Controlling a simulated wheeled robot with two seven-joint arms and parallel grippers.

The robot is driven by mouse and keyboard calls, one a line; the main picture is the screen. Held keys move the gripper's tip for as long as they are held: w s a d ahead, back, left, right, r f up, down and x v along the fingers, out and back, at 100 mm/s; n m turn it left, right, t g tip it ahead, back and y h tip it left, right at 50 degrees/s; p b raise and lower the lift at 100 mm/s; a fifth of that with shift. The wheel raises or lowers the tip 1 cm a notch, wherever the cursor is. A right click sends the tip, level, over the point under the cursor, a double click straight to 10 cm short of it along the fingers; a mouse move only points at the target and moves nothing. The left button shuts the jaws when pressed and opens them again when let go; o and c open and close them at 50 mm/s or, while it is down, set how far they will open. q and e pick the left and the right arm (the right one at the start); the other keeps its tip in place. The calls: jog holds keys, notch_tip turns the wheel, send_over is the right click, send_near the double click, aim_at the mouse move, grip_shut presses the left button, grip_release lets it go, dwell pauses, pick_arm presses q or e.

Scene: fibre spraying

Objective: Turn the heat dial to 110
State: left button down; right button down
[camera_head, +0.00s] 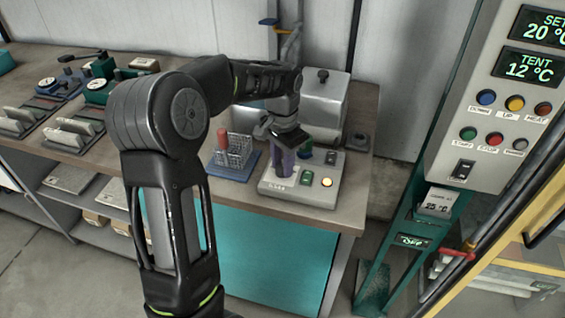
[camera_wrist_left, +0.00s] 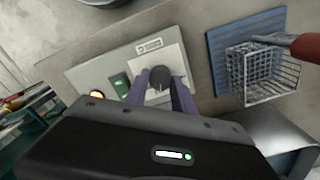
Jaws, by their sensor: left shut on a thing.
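The heat dial is a dark round knob (camera_wrist_left: 160,77) on a pale square plate of the grey control box (camera_wrist_left: 90,77). My left gripper (camera_wrist_left: 161,92) has its two purple fingers on either side of the dial and is shut on it. In the head view my left gripper (camera_head: 284,164) points down over the left part of the control box (camera_head: 275,188) and hides the dial. The dial's scale and pointer are too small to read. My right gripper is not in view.
The control box has a green switch (camera_head: 304,178) and a lit yellow lamp (camera_head: 326,182). A wire basket (camera_head: 236,154) with a red-handled thing stands on a blue mat to the left. A tall panel (camera_head: 495,110) with displays and buttons stands at the right.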

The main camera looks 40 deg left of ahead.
aim_at(282, 167)
pick_arm(q)
jog(key=c, duration=1.1)
grip_release()
jog(key=shift+o, duration=0.2)
jog(key=shift+r, duration=0.15)
notch_tip(282, 167, up, 8)
jog(key=shift+f+b, duration=0.2)
jog(key=shift+b, duration=0.15)
